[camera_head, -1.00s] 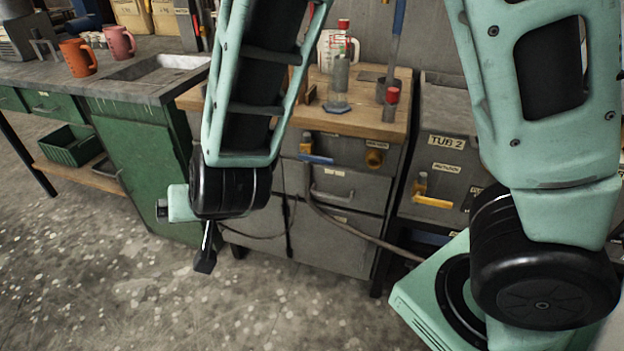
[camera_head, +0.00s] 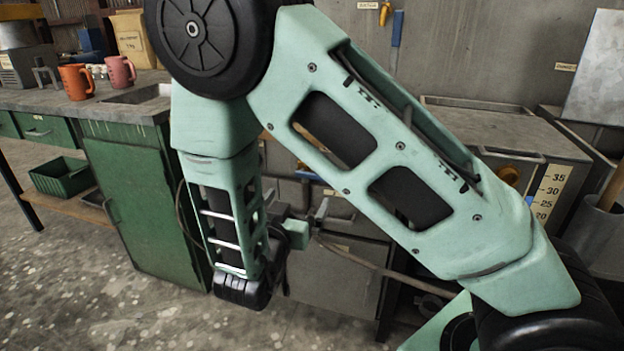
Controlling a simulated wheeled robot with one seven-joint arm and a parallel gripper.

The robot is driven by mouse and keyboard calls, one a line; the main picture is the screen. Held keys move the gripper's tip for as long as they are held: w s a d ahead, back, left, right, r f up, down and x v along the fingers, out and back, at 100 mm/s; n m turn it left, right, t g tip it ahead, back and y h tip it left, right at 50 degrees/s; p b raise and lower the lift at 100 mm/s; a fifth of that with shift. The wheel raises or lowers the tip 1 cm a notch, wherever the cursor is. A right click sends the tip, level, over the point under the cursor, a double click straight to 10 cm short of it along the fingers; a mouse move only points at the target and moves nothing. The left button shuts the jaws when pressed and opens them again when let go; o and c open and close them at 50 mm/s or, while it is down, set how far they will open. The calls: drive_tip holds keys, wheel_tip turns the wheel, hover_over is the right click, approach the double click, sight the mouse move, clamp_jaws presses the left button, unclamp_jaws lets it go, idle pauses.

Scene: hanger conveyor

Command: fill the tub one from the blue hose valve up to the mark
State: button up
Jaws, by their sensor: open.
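A grey tub (camera_head: 500,130) stands at the right, partly behind my arm. Its front has a level scale (camera_head: 549,190) reading 35, 30, 25 and 20, and a yellow valve fitting (camera_head: 510,176). Its name label is hidden now. No tub one label can be read. A blue handle (camera_head: 398,28) hangs on the back wall beside a small yellow fitting (camera_head: 385,14); I cannot tell whether it is the blue hose valve. My gripper (camera_head: 321,211) is low in front of the middle cabinet, partly hidden by my arm, open with nothing visible in it.
A dark hose (camera_head: 362,262) runs across the middle cabinet's front. At the left are a green cabinet (camera_head: 130,190) and a bench with an orange mug (camera_head: 75,82) and a pink mug (camera_head: 120,72). A grey bin (camera_head: 600,235) stands far right. The floor at left is clear.

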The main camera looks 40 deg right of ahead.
sight(312, 175)
drive_tip(key=b+x, duration=0.1)
drive_tip(key=x, duration=1)
drive_tip(key=shift+w+d, duration=0.25)
drive_tip(key=shift+w, duration=0.05)
drive_tip(key=c, duration=1.2)
drive_tip(key=shift+o, duration=0.2)
